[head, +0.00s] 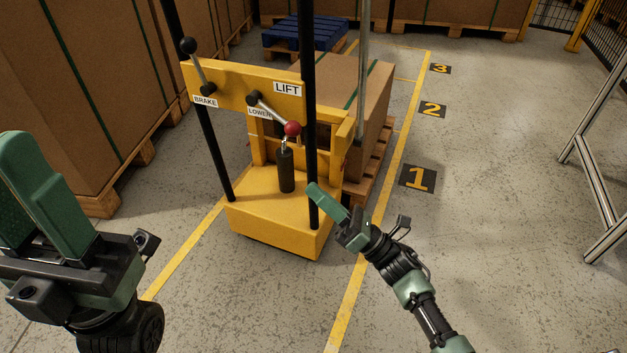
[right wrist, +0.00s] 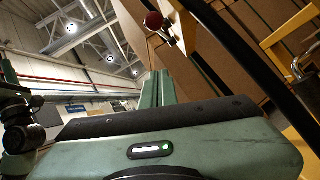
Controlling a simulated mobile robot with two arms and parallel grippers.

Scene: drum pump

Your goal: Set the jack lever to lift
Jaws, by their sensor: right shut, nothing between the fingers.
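The jack lever (head: 272,113) is a metal rod on the yellow jack's panel (head: 230,85), with a red ball knob (head: 292,128) at its free end. It slants down and right from its pivot, below the LIFT label (head: 287,89) and beside the LOWER label (head: 259,112). My right gripper (head: 316,191) is shut and empty, below and right of the knob and apart from it. In the right wrist view the red knob (right wrist: 153,20) shows just beyond the shut fingers (right wrist: 157,76).
A black post (head: 309,150) of the jack stands close to the knob. A black-knobbed brake lever (head: 197,68) is at the panel's left. A dark cylinder (head: 287,170) stands on the yellow base.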

